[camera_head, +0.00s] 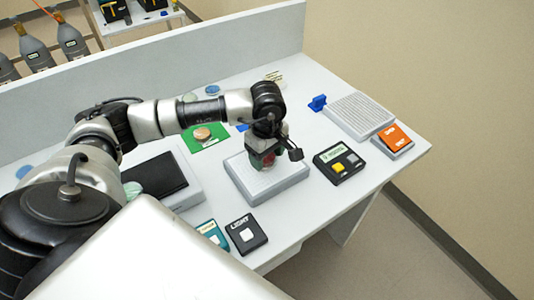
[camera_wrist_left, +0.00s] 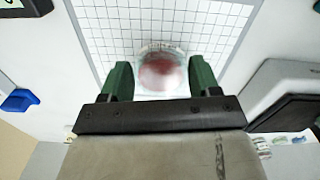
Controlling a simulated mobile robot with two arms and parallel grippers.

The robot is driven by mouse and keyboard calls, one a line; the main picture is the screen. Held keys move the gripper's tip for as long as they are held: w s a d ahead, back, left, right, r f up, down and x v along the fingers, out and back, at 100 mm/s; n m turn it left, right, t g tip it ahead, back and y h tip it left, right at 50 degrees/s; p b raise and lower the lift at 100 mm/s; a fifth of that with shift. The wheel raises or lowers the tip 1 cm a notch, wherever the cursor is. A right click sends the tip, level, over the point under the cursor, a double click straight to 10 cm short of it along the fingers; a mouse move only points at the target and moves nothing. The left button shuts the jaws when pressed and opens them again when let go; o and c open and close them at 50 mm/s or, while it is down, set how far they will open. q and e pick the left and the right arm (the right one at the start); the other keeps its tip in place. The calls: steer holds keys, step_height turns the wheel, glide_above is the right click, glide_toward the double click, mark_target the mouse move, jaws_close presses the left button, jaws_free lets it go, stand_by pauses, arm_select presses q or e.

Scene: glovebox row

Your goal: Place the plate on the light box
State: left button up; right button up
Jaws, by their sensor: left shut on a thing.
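The plate is a small clear round dish with a red content. It shows between the green fingers of my left gripper (camera_head: 263,160) in the head view, and as the plate (camera_wrist_left: 162,71) in the left wrist view. My left gripper is shut on it. Directly below is a low white box (camera_head: 286,184) that looks like the light box; its top has a square grid (camera_wrist_left: 108,28) in the left wrist view. I cannot tell whether the plate touches the grid. My right gripper is not in view.
A black LIGHT button box (camera_head: 246,233) and a teal button box (camera_head: 212,234) stand in front. A black two-button box (camera_head: 340,163) is to the right. A ribbed white block (camera_head: 360,115) and an orange-topped box (camera_head: 395,137) are farther right. A dark-topped box (camera_head: 156,174) is left.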

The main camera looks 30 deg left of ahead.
arm_select(q)
steer(key=shift+f, duration=0.6)
steer(key=shift+f, duration=0.1)
steer(key=shift+f, duration=0.15)
steer(key=o, duration=0.9)
